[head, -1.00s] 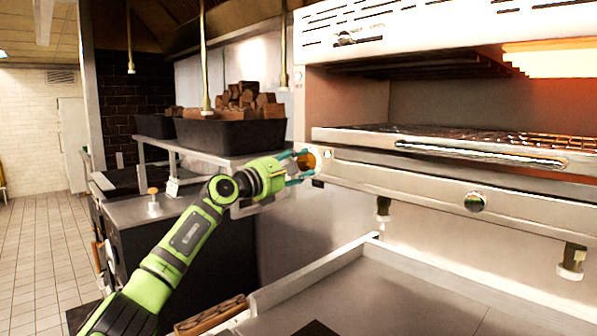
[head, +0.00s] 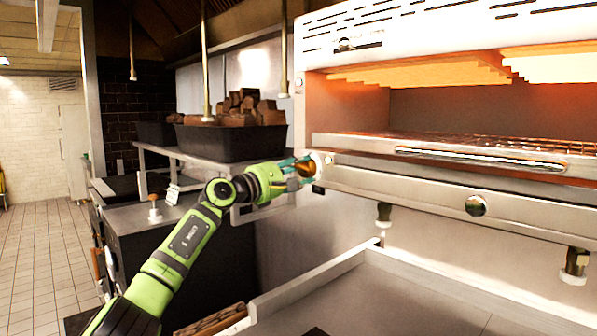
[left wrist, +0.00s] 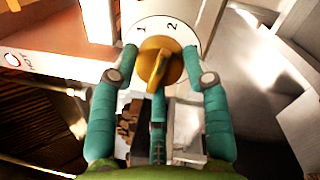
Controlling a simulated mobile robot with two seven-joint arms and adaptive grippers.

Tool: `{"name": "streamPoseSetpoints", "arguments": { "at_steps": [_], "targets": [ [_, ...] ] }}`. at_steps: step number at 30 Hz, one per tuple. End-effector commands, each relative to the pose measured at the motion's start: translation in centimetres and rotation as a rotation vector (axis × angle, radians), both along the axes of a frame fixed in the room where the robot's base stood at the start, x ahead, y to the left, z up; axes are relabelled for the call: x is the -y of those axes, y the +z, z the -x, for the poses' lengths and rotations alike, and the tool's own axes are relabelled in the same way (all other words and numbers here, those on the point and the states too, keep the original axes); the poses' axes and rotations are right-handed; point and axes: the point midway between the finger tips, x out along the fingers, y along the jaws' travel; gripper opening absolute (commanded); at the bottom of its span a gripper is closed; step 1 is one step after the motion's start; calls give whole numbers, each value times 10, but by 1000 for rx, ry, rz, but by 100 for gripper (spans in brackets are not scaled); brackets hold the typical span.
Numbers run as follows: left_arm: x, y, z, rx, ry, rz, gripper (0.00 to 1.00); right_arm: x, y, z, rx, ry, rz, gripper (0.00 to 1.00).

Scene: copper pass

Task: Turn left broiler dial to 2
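The left broiler dial (head: 306,168) is an orange-brass knob at the left end of the broiler's front. In the left wrist view the dial (left wrist: 161,62) sits on a round white plate (left wrist: 160,27) marked 1 and 2. Its raised bar slants down toward the camera; I cannot tell which mark it is set to. My left gripper (head: 300,169) is at the dial. In the left wrist view its teal fingers (left wrist: 160,58) are closed around the knob from both sides, with a third finger below. My right gripper is out of view.
The broiler (head: 430,175) fills the upper right, its heating area glowing orange. A steel counter (head: 390,295) lies below. A black bin of wood chunks (head: 230,142) stands on a shelf behind my left arm.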

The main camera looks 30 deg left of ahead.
Motion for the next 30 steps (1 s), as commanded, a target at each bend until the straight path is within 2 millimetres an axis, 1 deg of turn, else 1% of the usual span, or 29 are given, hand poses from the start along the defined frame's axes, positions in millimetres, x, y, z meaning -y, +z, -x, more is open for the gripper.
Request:
{"name": "streamPoseSetpoints", "arguments": {
  "at_steps": [1, 2, 9, 12, 17, 22, 30],
  "targets": [
    [0, -5, -1, -10, -1, -4, 67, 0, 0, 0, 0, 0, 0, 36],
    [0, -5, -1, -9, 0, -3, 70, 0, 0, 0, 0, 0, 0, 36],
    [0, -2, 0, -3, 0, 0, 70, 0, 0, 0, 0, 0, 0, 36],
    [-1, -1, 0, -1, 1, 0, 70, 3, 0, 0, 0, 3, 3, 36],
    [-6, -2, 9, 0, 4, -1, 70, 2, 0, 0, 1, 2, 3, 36],
    [-14, -6, 32, -2, 3, -6, 70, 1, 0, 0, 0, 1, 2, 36],
    [-33, -14, 82, -7, 3, -5, 70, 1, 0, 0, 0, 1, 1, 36]
  ]
}}
